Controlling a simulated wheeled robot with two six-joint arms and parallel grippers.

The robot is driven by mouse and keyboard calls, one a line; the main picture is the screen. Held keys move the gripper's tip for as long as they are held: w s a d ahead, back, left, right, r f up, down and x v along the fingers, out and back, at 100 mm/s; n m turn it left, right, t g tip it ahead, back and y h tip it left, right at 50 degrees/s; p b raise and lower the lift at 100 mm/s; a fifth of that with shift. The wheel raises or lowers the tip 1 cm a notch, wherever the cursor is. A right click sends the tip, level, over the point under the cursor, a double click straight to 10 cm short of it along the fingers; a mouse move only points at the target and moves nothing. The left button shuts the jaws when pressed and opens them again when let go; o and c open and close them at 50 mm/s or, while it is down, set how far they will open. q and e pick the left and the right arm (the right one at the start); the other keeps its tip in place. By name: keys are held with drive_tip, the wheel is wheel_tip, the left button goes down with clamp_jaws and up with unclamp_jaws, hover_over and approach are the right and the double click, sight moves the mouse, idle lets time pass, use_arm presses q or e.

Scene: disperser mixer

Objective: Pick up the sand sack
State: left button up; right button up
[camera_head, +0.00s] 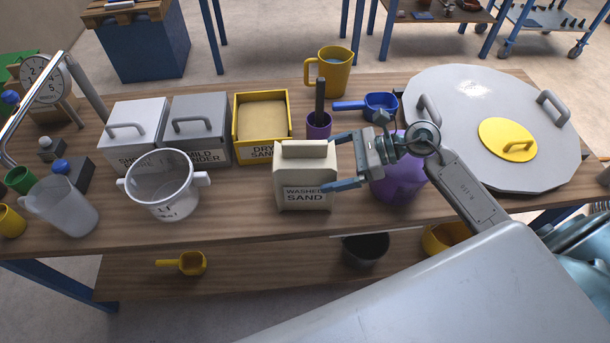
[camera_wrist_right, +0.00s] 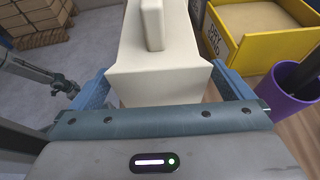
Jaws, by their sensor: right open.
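The sand sack (camera_head: 304,178) is a cream block with a handle on top and a label reading "WASHED SAND". It stands upright on the wooden table near its front edge. My right gripper (camera_head: 340,160) comes in from the right, its fingers open at the sack's right end. In the right wrist view the sack (camera_wrist_right: 158,60) lies between the two spread fingers of the right gripper (camera_wrist_right: 158,92). Whether the fingers touch it, I cannot tell. My left gripper is not in view.
Behind the sack stands a yellow dry sand box (camera_head: 236,150). A purple cup (camera_head: 319,126) is close behind, and a purple container (camera_head: 400,185) sits behind my right gripper. A white bucket (camera_head: 163,190) is to the left. A large grey lid (camera_head: 480,110) lies at the right.

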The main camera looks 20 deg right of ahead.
sight(314, 166)
drive_tip(key=x, duration=0.3)
drive_tip(key=shift+r+p, duration=0.2)
drive_tip(key=shift+p, duration=0.2)
drive_tip(key=shift+w+a+f, duration=0.15)
drive_tip(key=shift+a+f, duration=0.05)
drive_tip(key=shift+a, duration=0.25)
drive_tip(key=shift+f, duration=0.1)
drive_tip(key=c, duration=1.3)
